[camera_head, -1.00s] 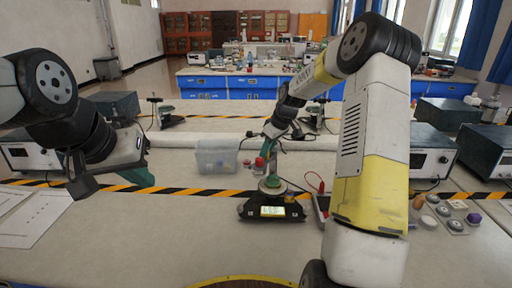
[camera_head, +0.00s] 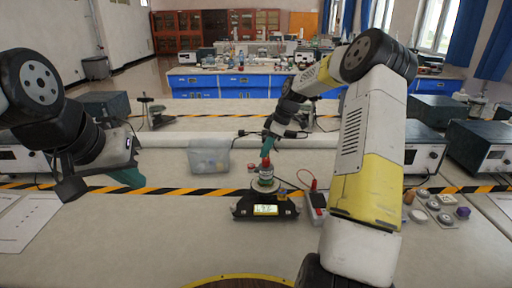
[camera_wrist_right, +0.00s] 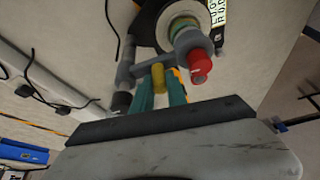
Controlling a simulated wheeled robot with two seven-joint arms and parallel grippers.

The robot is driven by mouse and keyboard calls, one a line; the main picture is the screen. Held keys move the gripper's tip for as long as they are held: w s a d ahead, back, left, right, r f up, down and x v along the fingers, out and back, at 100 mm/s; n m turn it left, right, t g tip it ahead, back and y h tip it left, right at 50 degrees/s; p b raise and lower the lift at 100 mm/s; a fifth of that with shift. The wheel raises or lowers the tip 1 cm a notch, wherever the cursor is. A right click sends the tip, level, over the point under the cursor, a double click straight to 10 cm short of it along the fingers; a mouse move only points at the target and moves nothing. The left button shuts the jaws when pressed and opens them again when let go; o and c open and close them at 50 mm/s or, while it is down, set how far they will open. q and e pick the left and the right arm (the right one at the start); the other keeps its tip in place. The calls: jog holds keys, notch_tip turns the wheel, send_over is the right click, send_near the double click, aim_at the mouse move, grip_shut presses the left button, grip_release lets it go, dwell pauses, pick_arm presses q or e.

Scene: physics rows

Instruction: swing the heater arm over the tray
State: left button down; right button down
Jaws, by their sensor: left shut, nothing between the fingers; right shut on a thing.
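The instrument (camera_head: 242,208) is a black base with a lit display (camera_head: 265,210) on the bench. A pale round tray (camera_wrist_right: 182,26) shows at the top of the right wrist view. The heater arm (camera_wrist_right: 140,70) is a grey bar with a red-capped head (camera_wrist_right: 200,66), which overlaps the tray's near edge in that view. The red cap is also above the base in the head view (camera_head: 265,163). My right gripper (camera_head: 266,148), with teal fingers, is shut on the arm's yellow handle (camera_wrist_right: 159,77). My left gripper (camera_head: 130,178) is shut, empty, left over the bench.
A clear plastic bin (camera_head: 209,157) stands behind and left of the instrument.

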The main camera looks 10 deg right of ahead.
jog(key=shift+d+f, duration=0.1)
jog(key=c, duration=1.3)
grip_release()
jog(key=v, duration=0.8)
